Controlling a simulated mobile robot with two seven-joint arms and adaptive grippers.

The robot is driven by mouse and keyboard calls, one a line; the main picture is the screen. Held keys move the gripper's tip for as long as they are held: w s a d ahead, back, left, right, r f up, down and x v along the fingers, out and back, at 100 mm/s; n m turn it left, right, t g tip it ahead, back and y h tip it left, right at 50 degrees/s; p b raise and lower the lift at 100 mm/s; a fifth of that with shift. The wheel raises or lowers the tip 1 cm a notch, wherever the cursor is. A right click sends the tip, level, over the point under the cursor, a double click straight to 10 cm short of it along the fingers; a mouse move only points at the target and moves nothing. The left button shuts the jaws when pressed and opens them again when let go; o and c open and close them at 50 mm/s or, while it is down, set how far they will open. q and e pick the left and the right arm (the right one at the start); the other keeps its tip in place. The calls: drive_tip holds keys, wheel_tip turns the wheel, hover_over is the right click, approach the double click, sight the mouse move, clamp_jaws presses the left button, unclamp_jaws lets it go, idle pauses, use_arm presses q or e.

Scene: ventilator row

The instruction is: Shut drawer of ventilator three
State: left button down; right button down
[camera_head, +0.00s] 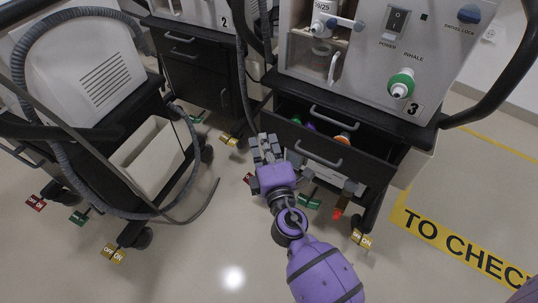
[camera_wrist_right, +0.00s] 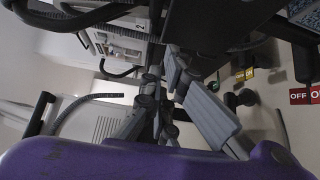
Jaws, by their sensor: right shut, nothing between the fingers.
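The drawer's front carries a grey handle (camera_head: 318,153). My right gripper (camera_head: 266,146) is shut and empty at the left end of the drawer front; I cannot tell whether it touches. Its grey fingers also show in the right wrist view (camera_wrist_right: 190,85). My left gripper is not in view.
Ventilator two (camera_head: 205,75) stands behind at the left, its drawers closed. Another ventilator (camera_head: 85,70) with a hanging hose and pale bin (camera_head: 150,155) is at far left. Coloured caster pedals sit near the floor. Yellow floor marking (camera_head: 455,240) lies at right. Floor in front is clear.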

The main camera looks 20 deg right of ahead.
drive_tip(key=w+d, duration=0.1)
drive_tip(key=w, duration=0.1)
drive_tip(key=w+d, duration=0.1)
drive_tip(key=d, duration=0.1)
drive_tip(key=shift+w, duration=0.35)
drive_tip(key=w+d, duration=0.6)
drive_tip(key=shift+d+f, duration=0.1)
drive_tip(key=shift+d, duration=0.3)
drive_tip(key=shift+w+d, duration=0.15)
drive_tip(key=shift+r, duration=0.2)
